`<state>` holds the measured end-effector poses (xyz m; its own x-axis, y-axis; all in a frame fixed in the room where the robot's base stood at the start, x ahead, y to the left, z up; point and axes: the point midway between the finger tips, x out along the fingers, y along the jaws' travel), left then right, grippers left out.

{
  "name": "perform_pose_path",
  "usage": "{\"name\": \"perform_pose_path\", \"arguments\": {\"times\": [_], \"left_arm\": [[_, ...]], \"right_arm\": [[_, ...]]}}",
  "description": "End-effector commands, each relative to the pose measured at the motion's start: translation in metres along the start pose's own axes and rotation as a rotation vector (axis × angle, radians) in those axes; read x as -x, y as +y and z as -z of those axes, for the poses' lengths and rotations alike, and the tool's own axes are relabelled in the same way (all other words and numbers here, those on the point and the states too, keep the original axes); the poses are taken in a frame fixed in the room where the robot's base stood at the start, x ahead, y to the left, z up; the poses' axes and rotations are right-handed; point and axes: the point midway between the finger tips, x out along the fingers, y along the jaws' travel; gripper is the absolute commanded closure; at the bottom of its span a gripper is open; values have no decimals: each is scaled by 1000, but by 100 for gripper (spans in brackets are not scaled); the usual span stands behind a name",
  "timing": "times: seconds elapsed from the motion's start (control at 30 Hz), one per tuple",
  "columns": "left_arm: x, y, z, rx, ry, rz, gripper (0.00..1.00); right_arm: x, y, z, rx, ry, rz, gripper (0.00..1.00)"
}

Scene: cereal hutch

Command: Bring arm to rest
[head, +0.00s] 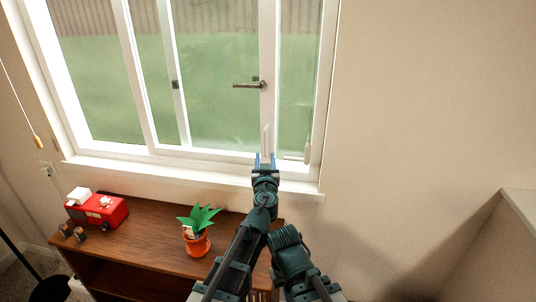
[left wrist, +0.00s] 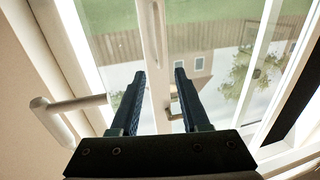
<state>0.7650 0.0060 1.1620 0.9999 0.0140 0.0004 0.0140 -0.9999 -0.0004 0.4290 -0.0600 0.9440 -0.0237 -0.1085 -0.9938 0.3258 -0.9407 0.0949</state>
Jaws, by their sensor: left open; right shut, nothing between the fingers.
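My left gripper (head: 265,160) has dark blue fingers and is raised in front of the lower part of the window. In the left wrist view its two fingers (left wrist: 160,95) are spread apart with nothing held between them. A pale upright piece shows just above the fingertips in the head view; I cannot tell whether they touch it. My right arm (head: 300,265) is folded at the bottom centre, beside the left arm; its fingers do not show.
The window (head: 200,60) has a dark lever handle (head: 248,85). A pale handle (left wrist: 75,104) is left of my fingers. Below stands a brown cabinet (head: 150,245) with a potted plant (head: 197,240) and red toaster-like box (head: 103,212). The wall at right is bare.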

Motion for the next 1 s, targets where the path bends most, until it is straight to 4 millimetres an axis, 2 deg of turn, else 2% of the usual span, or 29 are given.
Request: {"name": "perform_pose_path", "arguments": {"times": [0.27, 0.37, 0.47, 0.53, 0.6, 0.67, 0.73, 0.83, 0.9, 1.0], "left_arm": [[1, 0, 0, 0, 0, 1, 54], [2, -9, -2, 0, -8, 24, 54], [8, -43, -11, -6, -51, 116, 54], [17, -80, -26, -13, -121, 218, 54], [34, -122, -49, -26, -234, 331, 54], [53, -154, -74, -36, -360, 411, 54], [82, -182, -105, -45, -533, 473, 54], [125, -203, -146, -52, -784, 488, 54], [151, -207, -167, -52, -930, 460, 54], [182, -205, -188, -49, -1095, 393, 54]], "right_arm": [[0, 0, 0, 0, 0, 0, 100], [0, 0, 0, 0, 0, 0, 100], [0, 0, 0, 0, 0, 0, 100], [0, 0, 0, 0, 0, 0, 100], [0, 0, 0, 0, 0, 0, 100], [0, 0, 0, 0, 0, 0, 100], [0, 0, 0, 0, 0, 0, 100], [0, 0, 0, 0, 0, 0, 100], [0, 0, 0, 0, 0, 0, 100], [0, 0, 0, 0, 0, 0, 100]]}}
